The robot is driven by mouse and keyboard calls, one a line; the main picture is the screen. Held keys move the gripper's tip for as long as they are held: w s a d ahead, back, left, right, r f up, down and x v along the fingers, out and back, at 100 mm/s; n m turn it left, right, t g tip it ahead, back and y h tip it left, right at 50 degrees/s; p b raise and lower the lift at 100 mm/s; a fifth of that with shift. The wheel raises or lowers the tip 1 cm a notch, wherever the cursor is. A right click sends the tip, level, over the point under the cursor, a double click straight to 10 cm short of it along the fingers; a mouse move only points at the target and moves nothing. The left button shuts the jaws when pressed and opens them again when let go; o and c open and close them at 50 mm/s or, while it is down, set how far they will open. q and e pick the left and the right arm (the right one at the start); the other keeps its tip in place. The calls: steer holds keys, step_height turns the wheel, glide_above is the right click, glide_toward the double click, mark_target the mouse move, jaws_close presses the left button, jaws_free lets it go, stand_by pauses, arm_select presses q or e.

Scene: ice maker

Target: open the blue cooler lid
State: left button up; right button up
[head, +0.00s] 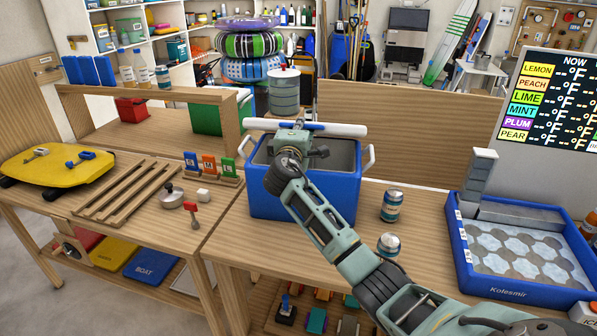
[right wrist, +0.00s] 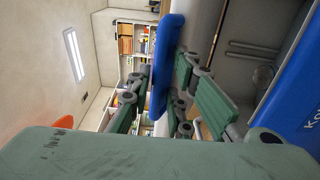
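The blue cooler (head: 335,195) stands on the wooden table, with its grey inside partly in sight. Its lid (head: 340,129) is raised and shows nearly edge-on as a white and blue strip above the cooler's opening. My right gripper (head: 291,140) is at the lid's middle, and my right arm crosses in front of the cooler. My left gripper is not in view.
Two cans (head: 391,206) stand right of the cooler. A blue tray (head: 520,292) with hexagonal tiles is farther right. A wooden board (head: 410,130) and a grey tank (head: 284,92) are behind the cooler. A small pan (head: 172,198) sits on the left table.

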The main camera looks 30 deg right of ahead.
steer(key=shift+o, duration=0.9)
steer(key=shift+f, duration=0.15)
steer(key=p+v, duration=0.3)
steer(key=v, duration=0.4)
